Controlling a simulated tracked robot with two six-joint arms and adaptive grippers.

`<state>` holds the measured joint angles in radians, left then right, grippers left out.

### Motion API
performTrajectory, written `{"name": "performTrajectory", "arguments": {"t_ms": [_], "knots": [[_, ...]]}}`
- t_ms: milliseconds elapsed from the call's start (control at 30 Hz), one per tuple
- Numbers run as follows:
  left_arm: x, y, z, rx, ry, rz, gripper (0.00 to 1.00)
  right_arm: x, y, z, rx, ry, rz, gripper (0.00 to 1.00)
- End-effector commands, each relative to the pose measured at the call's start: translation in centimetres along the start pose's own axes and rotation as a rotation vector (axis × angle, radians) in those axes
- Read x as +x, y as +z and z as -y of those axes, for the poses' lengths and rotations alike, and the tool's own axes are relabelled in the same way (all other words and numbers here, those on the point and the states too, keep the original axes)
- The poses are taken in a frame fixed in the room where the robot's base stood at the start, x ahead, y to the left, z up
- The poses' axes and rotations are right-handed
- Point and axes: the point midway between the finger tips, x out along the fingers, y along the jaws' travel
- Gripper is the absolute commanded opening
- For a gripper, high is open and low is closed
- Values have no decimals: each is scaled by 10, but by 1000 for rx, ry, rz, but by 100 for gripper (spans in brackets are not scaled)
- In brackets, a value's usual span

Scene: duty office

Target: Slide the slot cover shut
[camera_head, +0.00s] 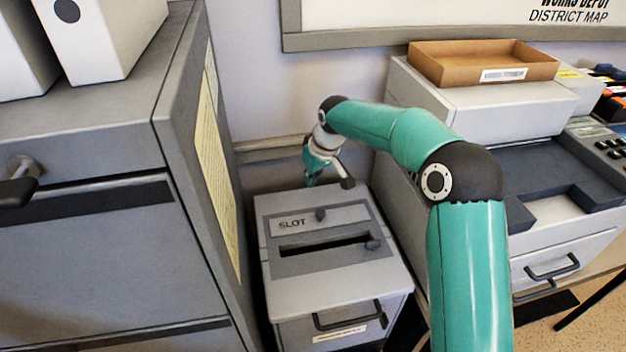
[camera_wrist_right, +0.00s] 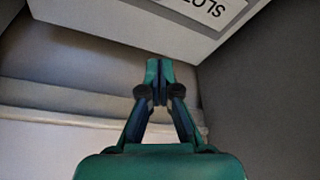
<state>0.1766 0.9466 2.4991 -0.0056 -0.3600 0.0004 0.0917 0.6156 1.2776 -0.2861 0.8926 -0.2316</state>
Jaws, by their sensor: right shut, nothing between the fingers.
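The grey box (camera_head: 340,289) stands between the cabinet and the printer. On its top a light plate marked SLOT (camera_head: 345,216), with a dark knob (camera_head: 320,213), lies behind the slot. My left gripper is out of view.
A grey cabinet (camera_head: 90,240) closely flanks the box on the left. A printer (camera_head: 480,110) with a cardboard tray (camera_head: 480,66) stands on the right. The wall is close behind the box. The space above the box top is clear.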

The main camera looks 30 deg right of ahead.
Motion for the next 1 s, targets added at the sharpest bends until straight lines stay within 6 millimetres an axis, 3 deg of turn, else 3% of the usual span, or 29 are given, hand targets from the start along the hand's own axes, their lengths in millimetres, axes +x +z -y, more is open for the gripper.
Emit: {"name": "performTrajectory", "arguments": {"t_ms": [367,700,1000], "knots": [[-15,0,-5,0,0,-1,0,78,0,1,0,-2,5,0],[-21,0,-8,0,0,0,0,73,33,0,0,-1,1,0],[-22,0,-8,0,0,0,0,73,40,1,-1,-1,-1,0]]}}
